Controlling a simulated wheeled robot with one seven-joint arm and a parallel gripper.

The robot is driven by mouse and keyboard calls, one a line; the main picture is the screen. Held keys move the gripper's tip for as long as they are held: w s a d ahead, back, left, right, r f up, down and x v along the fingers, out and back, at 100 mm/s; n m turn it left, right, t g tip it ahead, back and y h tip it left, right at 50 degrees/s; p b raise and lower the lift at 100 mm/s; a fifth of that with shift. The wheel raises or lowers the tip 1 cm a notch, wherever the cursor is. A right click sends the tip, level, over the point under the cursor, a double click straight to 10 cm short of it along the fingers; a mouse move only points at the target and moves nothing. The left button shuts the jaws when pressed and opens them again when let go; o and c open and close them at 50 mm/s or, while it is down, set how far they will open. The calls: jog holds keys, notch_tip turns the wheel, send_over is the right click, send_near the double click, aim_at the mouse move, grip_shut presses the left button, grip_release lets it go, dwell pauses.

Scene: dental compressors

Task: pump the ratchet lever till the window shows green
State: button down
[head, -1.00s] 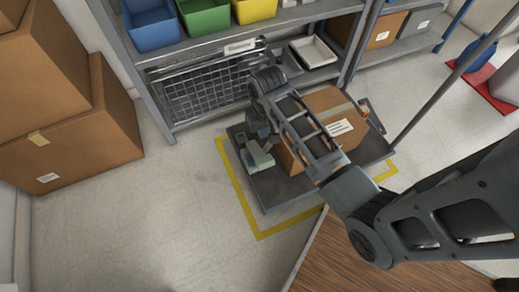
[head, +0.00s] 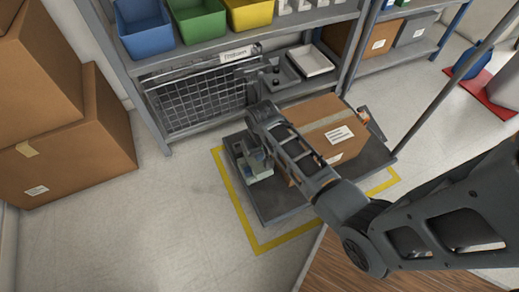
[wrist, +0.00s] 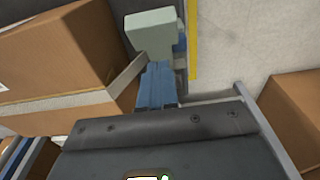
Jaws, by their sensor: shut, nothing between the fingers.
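A strap (head: 322,122) runs over a cardboard box (head: 345,130) on a dark platform (head: 275,207). A pale grey-green block (head: 262,173) sits low at the box's left side; it also shows in the wrist view (wrist: 151,30), where the strap (wrist: 130,77) comes down close by. My gripper (head: 254,158) is just above and behind this block, with its fingers shut and empty; in the wrist view the blue fingers (wrist: 158,82) point towards the block. I cannot tell whether they touch it. The ratchet lever is not clearly made out, and the window and its colour cannot be read.
Yellow floor tape (head: 236,211) borders the platform, with clear floor to its left. A shelf with blue (head: 150,38), green and yellow bins stands behind. Stacked cartons (head: 70,150) stand at the left. A grey pole (head: 440,90) rises at the platform's right.

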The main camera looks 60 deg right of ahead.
aim_at(262, 170)
jog(key=shift+s+a+f+b, duration=0.15)
jog(key=shift+s+f, duration=0.1)
jog(key=shift+f, duration=0.25)
jog(key=shift+s+a+f+b, duration=0.15)
jog(key=shift+s+a+f, duration=0.05)
jog(key=shift+f, duration=0.35)
jog(key=shift+s+a+f+b, duration=0.15)
jog(key=shift+s+f, duration=0.1)
jog(key=shift+f, duration=0.25)
jog(key=shift+s+a+f, duration=0.25)
jog(key=shift+s+f, duration=0.2)
notch_tip(262, 170, down, 6)
jog(key=s+a+t+h, duration=0.1)
jog(key=s+t+h, duration=0.1)
jog(key=t, duration=0.1)
jog(key=shift+s+a+r+b, duration=0.25)
jog(key=shift+a+b, duration=0.1)
jog(key=shift+b, duration=0.1)
